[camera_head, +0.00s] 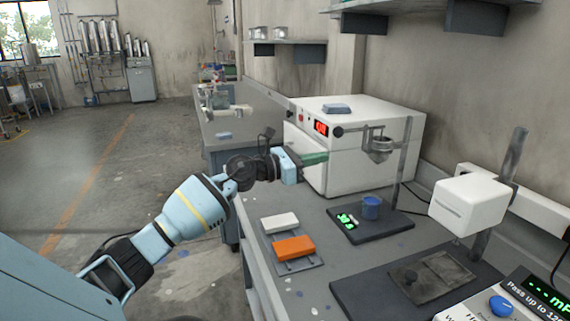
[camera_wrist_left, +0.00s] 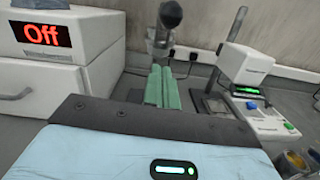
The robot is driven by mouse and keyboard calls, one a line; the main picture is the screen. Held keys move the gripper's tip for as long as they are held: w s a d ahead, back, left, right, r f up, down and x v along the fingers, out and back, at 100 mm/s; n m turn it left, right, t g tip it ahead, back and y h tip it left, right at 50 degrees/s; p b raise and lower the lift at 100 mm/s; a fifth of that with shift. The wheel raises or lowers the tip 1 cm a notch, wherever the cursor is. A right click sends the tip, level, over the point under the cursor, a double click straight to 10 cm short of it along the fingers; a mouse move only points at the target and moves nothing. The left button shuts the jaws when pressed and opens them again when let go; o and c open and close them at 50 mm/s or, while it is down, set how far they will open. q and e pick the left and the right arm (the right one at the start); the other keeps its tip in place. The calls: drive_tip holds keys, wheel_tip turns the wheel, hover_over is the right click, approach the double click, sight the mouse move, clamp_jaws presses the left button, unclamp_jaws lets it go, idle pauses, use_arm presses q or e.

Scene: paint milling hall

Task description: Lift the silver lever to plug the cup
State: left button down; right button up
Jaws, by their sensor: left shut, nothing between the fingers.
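The silver cup (camera_head: 378,150) hangs in a holder on an upright metal stand (camera_head: 403,160), in front of the white box. A thin lever (camera_head: 356,129) with a dark round knob (camera_head: 338,132) sticks out to the left at the cup's rim. My left gripper (camera_head: 322,157) has green fingers, shut and empty, left of the cup and a little below the knob, apart from it. In the left wrist view the shut fingers (camera_wrist_left: 162,88) point toward a grey rounded part (camera_wrist_left: 171,14), which I cannot clearly identify. The cup's outlet is too small to judge. My right gripper is not in view.
The white box (camera_head: 395,125) with a red display stands behind the gripper. A blue cup (camera_head: 371,208) sits on a black scale (camera_head: 385,225) below the silver cup. Orange (camera_head: 293,248) and white (camera_head: 281,222) blocks lie at the bench's left edge. A white device (camera_head: 468,205) stands right.

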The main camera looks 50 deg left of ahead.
use_arm(q)
drive_tip(key=s+a+r+b, duration=0.1)
drive_tip(key=s+a, duration=0.3)
drive_tip(key=s, duration=0.5)
drive_tip(key=shift+r, duration=0.6)
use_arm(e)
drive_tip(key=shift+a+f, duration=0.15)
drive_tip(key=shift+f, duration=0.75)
